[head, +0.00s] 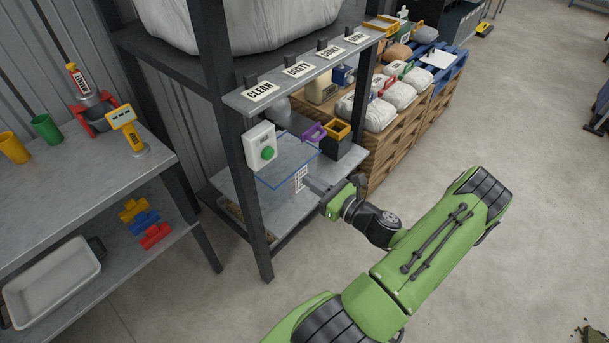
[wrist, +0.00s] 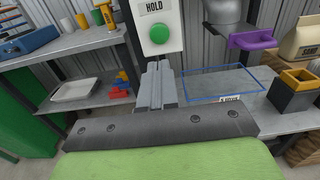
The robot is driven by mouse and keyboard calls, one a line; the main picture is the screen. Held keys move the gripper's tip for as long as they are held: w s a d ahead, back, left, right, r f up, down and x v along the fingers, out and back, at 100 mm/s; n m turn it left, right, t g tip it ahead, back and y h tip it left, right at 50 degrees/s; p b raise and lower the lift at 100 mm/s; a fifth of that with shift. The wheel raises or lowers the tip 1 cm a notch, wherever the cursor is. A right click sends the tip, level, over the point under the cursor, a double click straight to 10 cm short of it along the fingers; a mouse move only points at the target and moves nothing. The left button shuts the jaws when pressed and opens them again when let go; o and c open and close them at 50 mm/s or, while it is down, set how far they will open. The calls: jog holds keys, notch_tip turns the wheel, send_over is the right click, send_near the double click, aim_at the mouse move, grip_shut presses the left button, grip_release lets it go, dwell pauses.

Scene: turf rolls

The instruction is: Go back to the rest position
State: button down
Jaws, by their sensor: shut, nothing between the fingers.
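My gripper (head: 307,184) is in front of the lower shelf of the rack, at the end of my green arm. Its fingers are together and empty, and they also show in the wrist view (wrist: 157,75). A white control box with a green button (head: 267,153) is on the rack post, to the left of the gripper in the head view. In the wrist view the green button (wrist: 160,32) is just above the fingertips under the word HOLD. I cannot tell whether the fingertips touch the box.
A clear blue-edged bin (head: 283,166) stands on the rack shelf beside the gripper. A purple handle (head: 314,132) and a dark box with a yellow rim (head: 336,131) are close by. A grey workbench (head: 75,185) stands left. The floor (head: 540,190) at right is mostly clear.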

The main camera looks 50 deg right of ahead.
dwell(0.5)
jog(key=w+a+r+n+g+y+p, duration=0.1)
jog(key=a+r+n+g+y, duration=0.2)
jog(key=a+n+g, duration=0.6)
jog(key=w+a+r+n+g+y+p, duration=0.1)
jog(key=a+r+n+g+y+p, duration=0.2)
jog(key=a+n, duration=0.95)
jog(key=s+a+r+n+h, duration=0.2)
jog(key=s+r+n+h, duration=0.1)
jog(key=s+r+n, duration=0.4)
jog(key=s+a+r+n+h+p, duration=0.1)
jog(key=s+a+r+n+h, duration=0.1)
jog(key=s+r+n, duration=0.4)
notch_tip(320, 180, up, 3)
jog(key=shift+s+a+r+n+h, duration=0.2)
jog(key=shift+s+a+n+h, duration=0.3)
jog(key=shift+h, duration=0.3)
jog(key=shift+w+d, duration=0.1)
jog(key=shift+d, duration=0.05)
jog(key=shift+d, duration=0.1)
